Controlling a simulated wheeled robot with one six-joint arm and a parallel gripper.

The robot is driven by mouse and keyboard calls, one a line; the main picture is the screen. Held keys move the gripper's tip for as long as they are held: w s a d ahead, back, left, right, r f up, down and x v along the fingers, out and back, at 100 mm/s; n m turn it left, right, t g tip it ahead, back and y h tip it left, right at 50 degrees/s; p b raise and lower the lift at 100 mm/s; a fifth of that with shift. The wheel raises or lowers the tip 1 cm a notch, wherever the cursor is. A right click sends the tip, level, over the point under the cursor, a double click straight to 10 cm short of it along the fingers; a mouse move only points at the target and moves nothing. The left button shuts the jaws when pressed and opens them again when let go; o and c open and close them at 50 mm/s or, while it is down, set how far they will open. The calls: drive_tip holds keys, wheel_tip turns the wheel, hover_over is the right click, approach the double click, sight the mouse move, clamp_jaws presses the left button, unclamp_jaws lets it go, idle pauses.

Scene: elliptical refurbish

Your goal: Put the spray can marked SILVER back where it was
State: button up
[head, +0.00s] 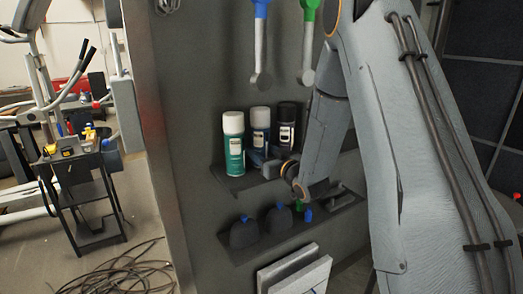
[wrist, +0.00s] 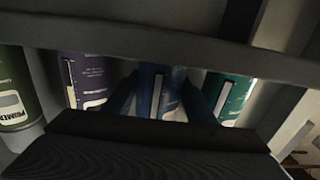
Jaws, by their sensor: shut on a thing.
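Spray cans stand in a row on the upper small shelf (head: 243,182). In the head view they are a teal can (head: 235,155) with a white cap, a blue can (head: 260,128) with a white cap and a black can (head: 287,125). My gripper (head: 268,163) reaches in low at the blue can. In the wrist view my gripper (wrist: 160,100) has its dark fingers on both sides of the blue can (wrist: 163,82), shut on it. I cannot read SILVER on any can. My arm hides the shelf's right part.
The wrist view shows a purple can (wrist: 88,80) and a green PRIMER can (wrist: 18,100) on one side of the blue can, teal on the other. A rail (wrist: 170,42) crosses it. A lower shelf (head: 240,252) holds dark knobs. Tools hang above.

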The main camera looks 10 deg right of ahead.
drive_tip(key=shift+f, duration=0.15)
drive_tip(key=o, duration=1.6)
drive_tip(key=shift+o, duration=0.2)
drive_tip(key=shift+r, duration=0.2)
drive_tip(key=b+v, duration=0.3)
drive_tip(key=v, duration=0.9)
drive_tip(key=shift+d, duration=0.1)
